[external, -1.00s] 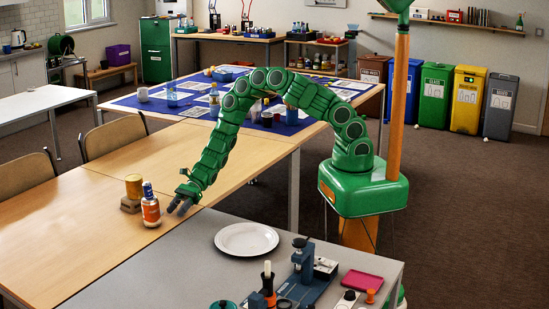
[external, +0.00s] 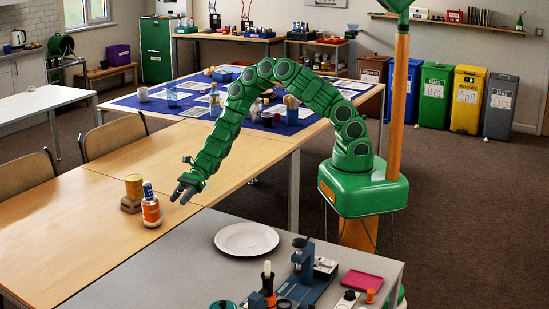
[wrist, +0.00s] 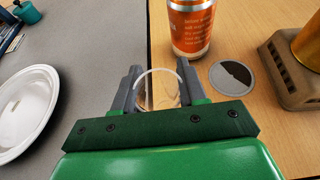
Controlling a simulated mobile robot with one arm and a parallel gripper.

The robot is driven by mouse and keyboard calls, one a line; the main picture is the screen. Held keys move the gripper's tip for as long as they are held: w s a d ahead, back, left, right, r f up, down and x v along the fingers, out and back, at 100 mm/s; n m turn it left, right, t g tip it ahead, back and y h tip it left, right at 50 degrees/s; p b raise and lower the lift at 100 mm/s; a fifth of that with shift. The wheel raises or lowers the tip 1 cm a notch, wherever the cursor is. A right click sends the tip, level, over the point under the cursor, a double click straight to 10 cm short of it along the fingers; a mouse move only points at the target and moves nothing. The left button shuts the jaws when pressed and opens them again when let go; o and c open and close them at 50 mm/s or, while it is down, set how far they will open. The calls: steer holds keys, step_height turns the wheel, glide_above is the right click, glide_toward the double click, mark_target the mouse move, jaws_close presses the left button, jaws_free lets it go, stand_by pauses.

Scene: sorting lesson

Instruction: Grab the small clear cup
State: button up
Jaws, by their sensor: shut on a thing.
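The small clear cup (wrist: 158,93) shows in the wrist view as a transparent shape with a pale curved rim. It sits between the two grey fingers of my gripper (wrist: 158,76), which is shut on it. In the external view my gripper (external: 182,192) is over the wooden table near its seam with the grey table, right of the orange bottle. The cup is too small and clear to make out there.
The orange bottle (external: 151,212) stands close ahead of my fingers. A brown block (external: 131,205) holds a yellow cylinder (external: 133,186). A round grey disc (wrist: 232,78) lies between bottle and block. A white plate (external: 247,239) is on the grey table.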

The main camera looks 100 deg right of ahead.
steer(key=s+r, duration=0.8)
steer(key=s, duration=0.4)
steer(key=shift+s+r, duration=0.15)
steer(key=shift+s, duration=0.1)
